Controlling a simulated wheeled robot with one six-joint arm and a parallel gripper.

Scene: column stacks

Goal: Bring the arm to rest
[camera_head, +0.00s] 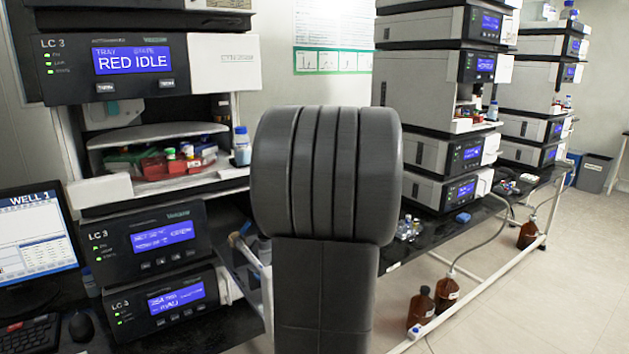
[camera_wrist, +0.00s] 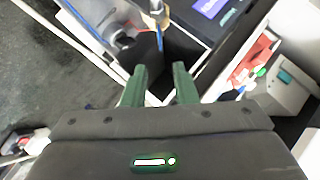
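My gripper (camera_wrist: 160,75) shows in the wrist view with its two green fingers apart and nothing held between them. It points down past the front of the bench, with a dark object and a blue-and-metal fitting beyond the fingertips. In the head view my own dark arm fills the middle and hides what is behind it; the gripper does not show there.
An LC 3 stack (camera_head: 150,240) stands at left, its display reading "RED IDLE". A red rack (camera_head: 165,168) with vials sits in its open bay. A monitor (camera_head: 35,235) is beside it. More stacks (camera_head: 425,130) line the right bench. Brown bottles (camera_head: 447,293) stand on the floor; floor at right is clear.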

